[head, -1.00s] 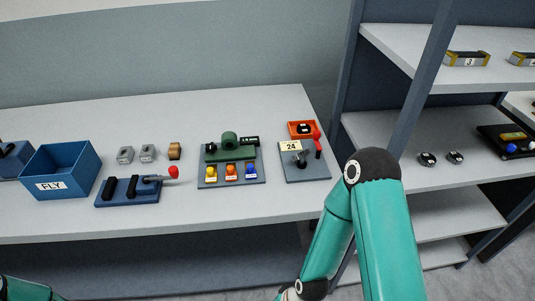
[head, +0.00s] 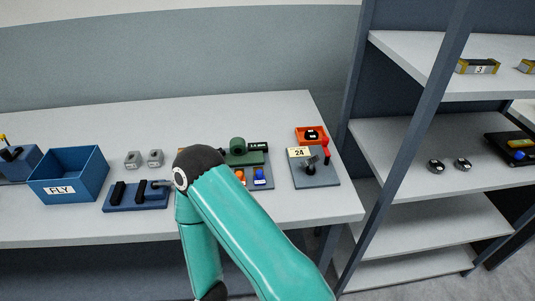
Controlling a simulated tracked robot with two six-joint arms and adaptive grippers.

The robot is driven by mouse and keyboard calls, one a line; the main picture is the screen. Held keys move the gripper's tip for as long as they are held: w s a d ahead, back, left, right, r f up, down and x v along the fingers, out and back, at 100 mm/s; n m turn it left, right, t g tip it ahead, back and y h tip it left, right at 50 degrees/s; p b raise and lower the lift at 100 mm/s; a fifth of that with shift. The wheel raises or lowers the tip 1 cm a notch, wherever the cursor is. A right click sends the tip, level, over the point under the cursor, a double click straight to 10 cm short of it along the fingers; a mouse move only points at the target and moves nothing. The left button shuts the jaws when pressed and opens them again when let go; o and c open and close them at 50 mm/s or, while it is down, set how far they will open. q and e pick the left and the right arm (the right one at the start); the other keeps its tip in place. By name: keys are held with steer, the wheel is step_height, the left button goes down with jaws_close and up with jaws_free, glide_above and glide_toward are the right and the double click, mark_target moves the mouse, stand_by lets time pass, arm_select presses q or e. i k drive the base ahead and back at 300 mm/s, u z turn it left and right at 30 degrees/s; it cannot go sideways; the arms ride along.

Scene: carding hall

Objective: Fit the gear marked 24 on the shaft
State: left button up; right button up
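A grey plate (head: 316,180) on the table's right carries a label reading 24 (head: 299,153), a short dark upright shaft-like part (head: 311,165) and a red-handled lever (head: 326,148). An orange tray (head: 303,130) behind it holds a dark round piece (head: 312,135) with a small unreadable mark. Two dark round gear-like pieces lie on the middle shelf, one at left (head: 436,167) and one at right (head: 463,164); their marks are too small to read. My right arm's elbow stands in front of the table, and its gripper is out of view. My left gripper is also out of view.
My arm partly covers a green device (head: 238,147). The front right table edge is clear.

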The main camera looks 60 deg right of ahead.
mark_target(310, 160)
steer(key=z, duration=0.05)
steer(key=k, duration=1.6)
steer(key=z, duration=0.8)
steer(key=i, duration=1)
steer(key=u, duration=0.05)
